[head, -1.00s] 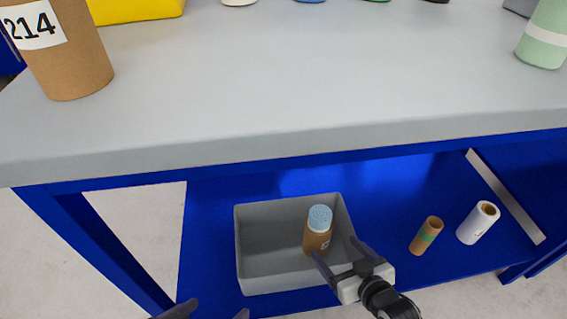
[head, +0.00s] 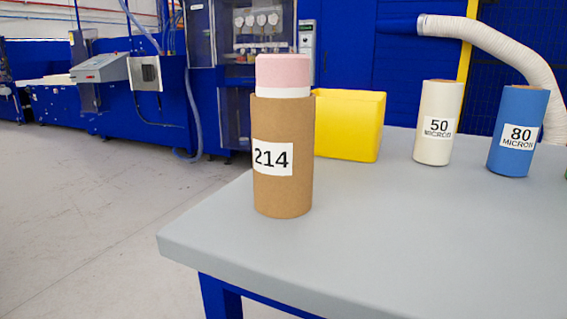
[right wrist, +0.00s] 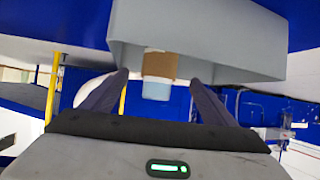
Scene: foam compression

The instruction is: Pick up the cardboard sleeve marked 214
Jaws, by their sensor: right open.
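The brown cardboard sleeve marked 214 (head: 283,190) stands upright near the table's left corner in the head view. A pink cylinder with a white band (head: 283,78) sticks out of its top. No gripper is near the sleeve in that view. In the right wrist view my right gripper (right wrist: 159,77) is open, its two dark fingers apart. My left gripper is not in view.
On the grey tabletop (head: 400,240), a yellow bin (head: 348,125) stands just behind the sleeve. A cream roll marked 50 (head: 438,120) and a blue roll marked 80 (head: 517,130) stand farther right. The table front is clear. Blue machines fill the background.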

